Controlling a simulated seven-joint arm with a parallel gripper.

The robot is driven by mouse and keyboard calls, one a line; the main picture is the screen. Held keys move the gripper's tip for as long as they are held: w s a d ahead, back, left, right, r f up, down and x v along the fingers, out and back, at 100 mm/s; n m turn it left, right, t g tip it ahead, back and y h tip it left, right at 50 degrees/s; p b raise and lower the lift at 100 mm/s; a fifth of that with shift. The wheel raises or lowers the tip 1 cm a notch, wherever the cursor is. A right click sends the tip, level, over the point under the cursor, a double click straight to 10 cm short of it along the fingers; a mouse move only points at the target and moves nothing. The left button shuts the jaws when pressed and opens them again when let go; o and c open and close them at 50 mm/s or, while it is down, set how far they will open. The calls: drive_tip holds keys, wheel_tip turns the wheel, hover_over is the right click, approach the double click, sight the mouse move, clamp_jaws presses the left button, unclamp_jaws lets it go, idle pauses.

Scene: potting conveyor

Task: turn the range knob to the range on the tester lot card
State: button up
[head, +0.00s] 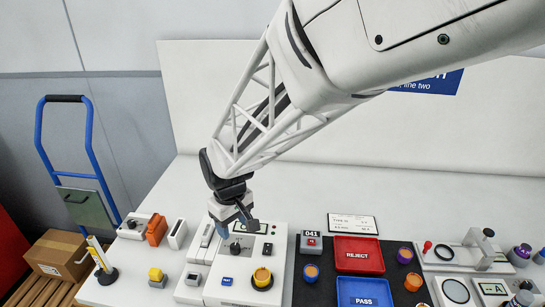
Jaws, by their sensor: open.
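The tester is a white panel (240,291) on the table, in the lower middle of the head view. A small dark range knob (235,247) stands on it, with a display behind, partly hidden by my gripper. My gripper (235,224) is open and empty, just above and behind the knob in the picture; I cannot tell whether it touches it. The knob's pointer and range marks are too small to read. A white card with a dark border (352,224), probably the tester lot card, lies behind the red tray; its print is too small to read surely.
An orange-topped part (262,275) sits in a dark ring on the panel, near a blue button (227,281). Right are a box marked 041 (311,243), the red REJECT tray (358,254) and blue PASS tray (364,292). A yellow post (99,256) stands left.

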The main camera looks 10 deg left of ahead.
sight(235, 246)
drive_tip(key=shift+a+f, duration=0.1)
drive_tip(key=shift+a, duration=0.1)
idle(0.3)
drive_tip(key=shift+f, duration=3.9)
drive_tip(key=c, duration=0.9)
